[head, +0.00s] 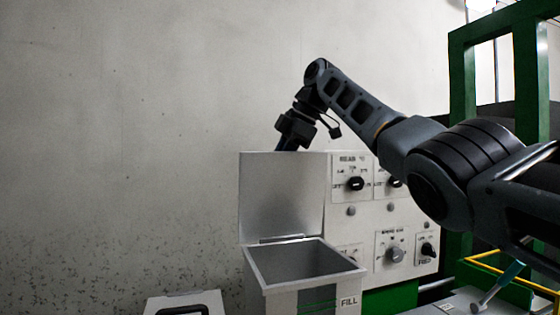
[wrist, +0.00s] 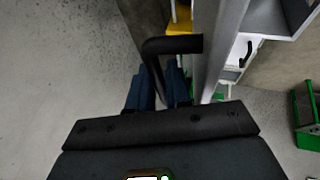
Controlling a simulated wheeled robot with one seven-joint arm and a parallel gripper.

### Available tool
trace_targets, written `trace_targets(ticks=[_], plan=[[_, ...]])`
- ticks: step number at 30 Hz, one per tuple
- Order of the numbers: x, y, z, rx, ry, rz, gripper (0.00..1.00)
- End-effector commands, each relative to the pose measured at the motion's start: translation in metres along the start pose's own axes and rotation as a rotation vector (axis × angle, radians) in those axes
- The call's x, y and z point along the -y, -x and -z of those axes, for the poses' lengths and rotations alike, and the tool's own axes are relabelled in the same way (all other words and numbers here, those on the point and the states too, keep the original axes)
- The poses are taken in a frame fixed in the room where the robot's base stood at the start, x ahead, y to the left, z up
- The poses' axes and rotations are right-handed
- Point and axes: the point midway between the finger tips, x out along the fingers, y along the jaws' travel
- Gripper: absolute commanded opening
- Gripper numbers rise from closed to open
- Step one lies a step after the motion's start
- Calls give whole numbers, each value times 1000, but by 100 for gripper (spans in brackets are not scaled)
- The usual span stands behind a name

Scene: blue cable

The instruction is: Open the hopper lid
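The hopper (head: 305,268) is a pale box with an open top and a FILL label on its front. Its grey lid (head: 282,195) stands upright at the back edge, so the inside of the hopper shows. My gripper (head: 288,146) is at the top of the lid, with its fingertips partly hidden behind it. In the wrist view the lid shows edge-on as a grey strip (wrist: 222,45), with a black bent handle (wrist: 172,44) on it. The blue fingers of my gripper (wrist: 159,88) lie close on both sides of the handle's bar.
A control panel (head: 383,215) with several knobs stands right behind the hopper. A white box with a black handle (head: 182,308) is at the bottom left. A green frame (head: 463,90) stands at the right. The wall side at left is clear.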

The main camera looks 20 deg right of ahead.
Motion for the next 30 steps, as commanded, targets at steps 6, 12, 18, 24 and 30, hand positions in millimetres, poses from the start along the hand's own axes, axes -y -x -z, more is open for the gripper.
trace_targets(ticks=[6, 12, 18, 24, 30], plan=[[0, 0, 0, 0, 0, 0, 23], [0, 10, 0, 0, -1, -1, 23], [0, 43, 0, 0, 0, -3, 23], [0, 69, 0, 0, -1, -1, 23], [0, 77, 0, 0, -1, 1, 23]])
